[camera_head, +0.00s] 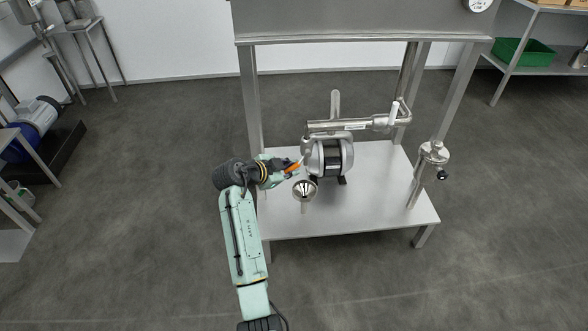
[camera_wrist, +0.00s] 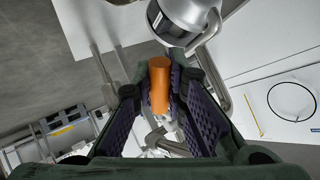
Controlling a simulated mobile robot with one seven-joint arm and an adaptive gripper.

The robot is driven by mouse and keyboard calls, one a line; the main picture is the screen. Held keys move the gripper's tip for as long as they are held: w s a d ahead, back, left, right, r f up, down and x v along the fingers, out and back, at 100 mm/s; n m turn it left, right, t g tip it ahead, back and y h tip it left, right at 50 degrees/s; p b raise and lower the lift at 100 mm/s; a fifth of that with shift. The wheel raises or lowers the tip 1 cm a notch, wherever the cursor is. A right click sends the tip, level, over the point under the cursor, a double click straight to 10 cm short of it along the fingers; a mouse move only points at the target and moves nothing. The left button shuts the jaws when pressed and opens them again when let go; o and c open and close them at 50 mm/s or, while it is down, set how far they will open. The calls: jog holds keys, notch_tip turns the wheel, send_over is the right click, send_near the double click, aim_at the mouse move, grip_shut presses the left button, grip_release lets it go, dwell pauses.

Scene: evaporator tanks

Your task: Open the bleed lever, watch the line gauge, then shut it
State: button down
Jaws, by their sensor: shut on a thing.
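The bleed lever, with an orange handle (camera_head: 292,168), is at the left of the steel pump and pipework. In the wrist view the orange handle (camera_wrist: 160,84) stands between my two finger pads. My gripper (camera_head: 284,170) is shut on this handle; in the wrist view the fingers (camera_wrist: 160,100) flank it on both sides. A round white-faced gauge (camera_head: 478,4) sits at the top right, cut by the picture edge; its reading is too small to tell. The joint of the lever is partly hidden by my gripper.
A silver pump (camera_head: 331,158) stands on a pale steel table (camera_head: 375,210). A steel funnel (camera_head: 305,187) is just below my gripper. A black-knobbed fitting (camera_head: 442,175) is at the right leg.

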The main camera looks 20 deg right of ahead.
jog(key=r+y+p, duration=0.1)
jog(key=y+p, duration=0.1)
jog(key=a+r+m+y+p, duration=0.1)
jog(key=r+y+p, duration=0.1)
jog(key=shift+w, duration=0.15)
jog(key=y+p, duration=0.1)
jog(key=r+m+t+y+p, duration=0.1)
jog(key=y+p, duration=0.1)
jog(key=shift+w+a+r+m, duration=0.1)
jog(key=shift+a+r+m, duration=0.1)
jog(key=shift+r+m, duration=0.1)
dwell(0.3)
jog(key=c, duration=1.9)
grip_release()
jog(key=shift+f, duration=0.1)
jog(key=v, duration=1.2)
